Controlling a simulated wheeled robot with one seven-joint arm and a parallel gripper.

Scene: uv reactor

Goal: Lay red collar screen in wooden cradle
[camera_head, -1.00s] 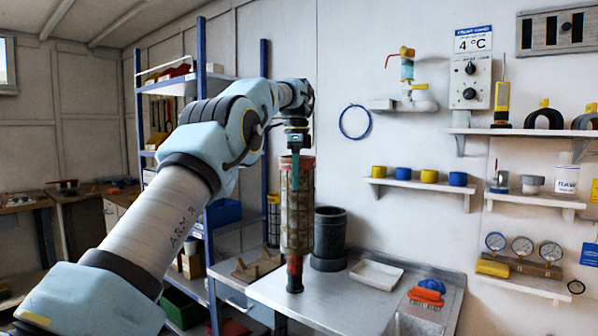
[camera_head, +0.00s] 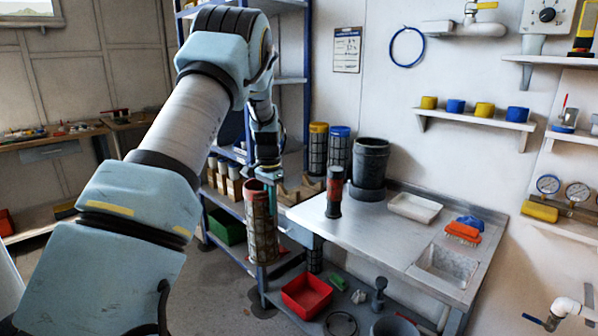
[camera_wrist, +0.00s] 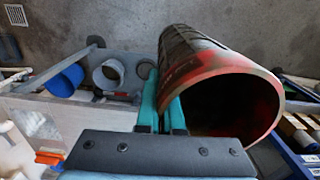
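The red collar screen (camera_head: 262,232), a mesh cylinder with a worn red rim, hangs roughly upright below my gripper (camera_head: 268,176), off the bench's left edge. In the wrist view my gripper's teal fingers (camera_wrist: 165,105) are closed on the wall of the screen (camera_wrist: 215,65) at its red collar, with the open mouth facing the camera. The wooden cradle (camera_head: 292,193) sits on the left end of the metal bench, to the right of and behind the held screen. Part of the cradle is hidden by the arm and screen.
Yellow- and blue-collared screens (camera_head: 318,150) stand behind the cradle. A blue-posted shelf rack (camera_head: 278,95) is behind my arm. A red bin (camera_head: 306,296) sits below the bench.

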